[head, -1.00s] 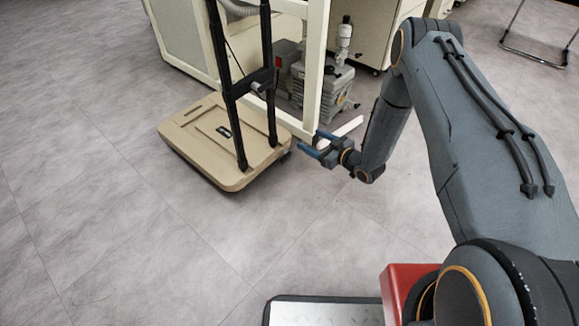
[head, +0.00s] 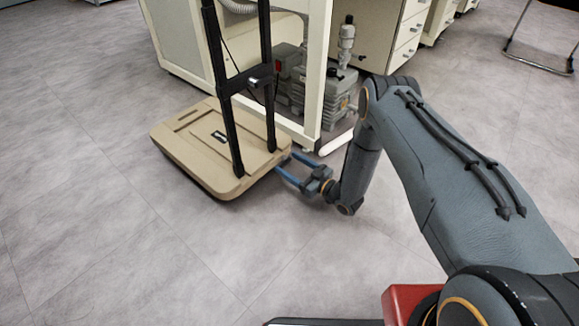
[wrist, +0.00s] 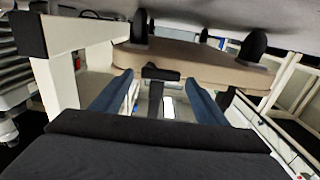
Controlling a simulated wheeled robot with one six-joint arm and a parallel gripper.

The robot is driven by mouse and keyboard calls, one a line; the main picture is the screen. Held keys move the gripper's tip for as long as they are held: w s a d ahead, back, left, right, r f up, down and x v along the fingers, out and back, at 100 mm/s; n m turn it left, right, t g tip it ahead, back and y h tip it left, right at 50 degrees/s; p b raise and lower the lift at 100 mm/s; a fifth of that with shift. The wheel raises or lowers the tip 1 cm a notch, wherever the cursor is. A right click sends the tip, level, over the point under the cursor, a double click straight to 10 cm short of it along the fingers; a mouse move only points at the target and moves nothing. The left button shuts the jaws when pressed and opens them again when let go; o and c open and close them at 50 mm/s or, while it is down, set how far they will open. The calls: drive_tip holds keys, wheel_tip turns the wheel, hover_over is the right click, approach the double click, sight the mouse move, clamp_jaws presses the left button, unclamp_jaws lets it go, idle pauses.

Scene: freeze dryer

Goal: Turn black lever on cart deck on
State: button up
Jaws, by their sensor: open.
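The beige cart deck (head: 180,150) is low on the floor, with a black upright handle frame (head: 229,125) on it. My gripper (head: 285,161) is at the deck's right edge, its two blue fingers apart and pointing at the deck. In the wrist view, the deck's edge (wrist: 205,62) lies across the top, ahead of the fingers. A black lever-like part (wrist: 155,74) with a dark stem sits at that edge, between the open fingertips (wrist: 158,80). I cannot tell whether either finger touches it. The lever is not clear in the head view.
A cream bench frame (head: 317,80) stands right behind the cart, close to my gripper. A grey pump (head: 322,90) sits beneath it. A drawer cabinet (head: 385,40) is farther back. The floor (head: 90,230) at left and front is clear.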

drive_tip(key=shift+w+a, duration=0.2)
drive_tip(key=shift+a, duration=0.05)
drive_tip(key=c, duration=1.1)
drive_tip(key=shift+o, duration=0.2)
